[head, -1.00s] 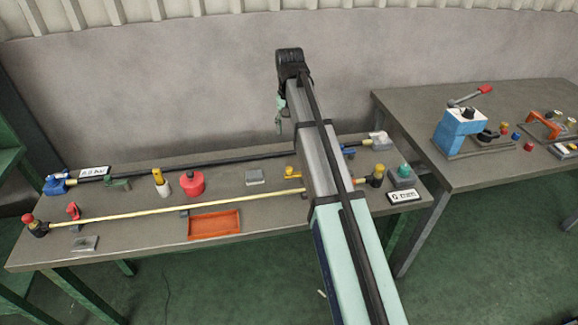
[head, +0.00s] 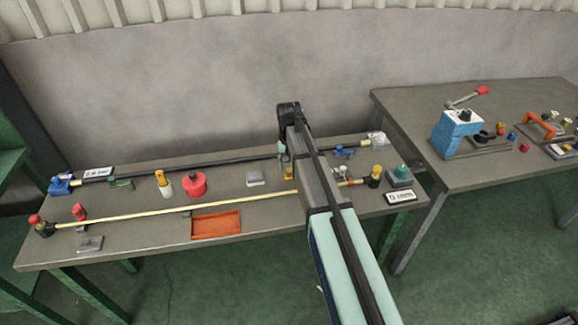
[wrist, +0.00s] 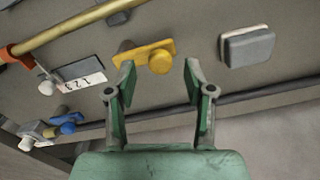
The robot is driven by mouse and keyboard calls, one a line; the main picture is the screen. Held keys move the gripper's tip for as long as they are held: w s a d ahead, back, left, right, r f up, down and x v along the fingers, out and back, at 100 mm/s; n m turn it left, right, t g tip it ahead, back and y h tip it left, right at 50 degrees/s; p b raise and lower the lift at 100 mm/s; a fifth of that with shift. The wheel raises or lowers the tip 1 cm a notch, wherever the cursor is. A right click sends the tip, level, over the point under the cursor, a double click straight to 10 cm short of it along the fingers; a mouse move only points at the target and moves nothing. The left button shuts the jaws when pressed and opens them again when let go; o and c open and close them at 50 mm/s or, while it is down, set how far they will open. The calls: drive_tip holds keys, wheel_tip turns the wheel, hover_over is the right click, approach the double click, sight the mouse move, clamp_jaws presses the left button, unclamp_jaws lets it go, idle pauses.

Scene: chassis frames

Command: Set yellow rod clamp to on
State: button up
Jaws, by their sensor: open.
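The yellow clamp piece (wrist: 150,53), a flat yellow bar with a round yellow knob, is near the top centre of the wrist view. It stands beside the yellow rod (wrist: 85,27), apart from its visible stretch. In the head view the yellow clamp piece (head: 288,173) is partly hidden by my arm, and the yellow rod (head: 180,209) runs along the front of the table. My gripper (wrist: 159,75) is open and empty, its two fingers spread either side of the knob in the picture. I cannot tell the height gap or any contact.
A grey block (wrist: 247,47) lies right of the fingers in the wrist view. A black rod (head: 200,165) runs along the back of the table. An orange tray (head: 216,224), a red knob (head: 194,184) and a blue clamp piece (head: 345,151) stand nearby.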

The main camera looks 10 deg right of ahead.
drive_tip(key=shift+f, duration=0.95)
clamp_jaws()
